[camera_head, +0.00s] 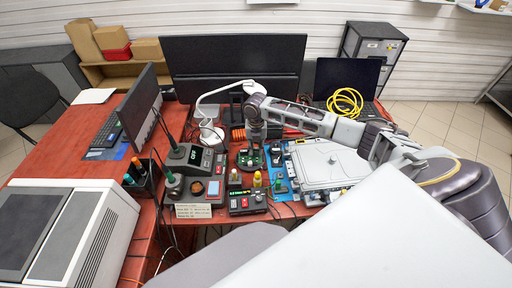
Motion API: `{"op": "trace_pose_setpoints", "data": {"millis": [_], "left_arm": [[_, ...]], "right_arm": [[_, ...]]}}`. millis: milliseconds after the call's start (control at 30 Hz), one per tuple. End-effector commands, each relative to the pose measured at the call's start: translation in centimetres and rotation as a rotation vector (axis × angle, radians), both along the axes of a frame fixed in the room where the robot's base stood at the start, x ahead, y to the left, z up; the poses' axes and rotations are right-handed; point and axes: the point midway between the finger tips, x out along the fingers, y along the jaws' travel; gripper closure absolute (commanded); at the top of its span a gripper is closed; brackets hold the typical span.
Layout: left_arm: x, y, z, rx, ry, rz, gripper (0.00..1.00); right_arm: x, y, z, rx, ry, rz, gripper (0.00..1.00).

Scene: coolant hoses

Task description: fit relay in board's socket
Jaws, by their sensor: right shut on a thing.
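My right arm comes in from the right and reaches across the middle of the table. Its gripper (254,138) points down over a small green circuit board (250,160) near the table's middle. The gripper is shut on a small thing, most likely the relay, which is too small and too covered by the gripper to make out. I cannot tell whether it touches the board. The socket is also too small to tell apart. My left gripper is not in view.
Soldering stations (195,188) stand left of the board. A small red-and-black device (247,201) is in front of it. A grey case (328,163) lies on the right, under my arm. Monitors (236,62) and a yellow cable coil (345,102) are behind. The table is crowded.

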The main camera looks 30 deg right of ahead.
Motion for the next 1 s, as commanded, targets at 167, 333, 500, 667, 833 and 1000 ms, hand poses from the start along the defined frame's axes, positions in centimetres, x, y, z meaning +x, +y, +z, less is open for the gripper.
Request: {"op": "trace_pose_setpoints", "data": {"millis": [167,333,500,667,833,1000], "left_arm": [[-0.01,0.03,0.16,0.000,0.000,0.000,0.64],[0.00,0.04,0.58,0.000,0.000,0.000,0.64],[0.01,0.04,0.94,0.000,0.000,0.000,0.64],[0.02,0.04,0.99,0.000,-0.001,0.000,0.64],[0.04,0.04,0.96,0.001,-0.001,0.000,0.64],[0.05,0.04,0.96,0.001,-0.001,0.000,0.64]], "right_arm": [[0.01,0.01,0.05,0.000,0.000,0.000,0.95],[0.00,0.02,0.09,0.000,0.000,0.000,0.95],[0.01,0.03,0.07,0.000,0.000,0.001,0.95],[0.01,0.02,-0.01,0.000,0.000,0.000,0.95],[0.01,0.02,-0.04,0.000,0.000,0.000,0.95],[0.01,0.00,-0.04,0.000,0.000,0.000,0.95]]}}
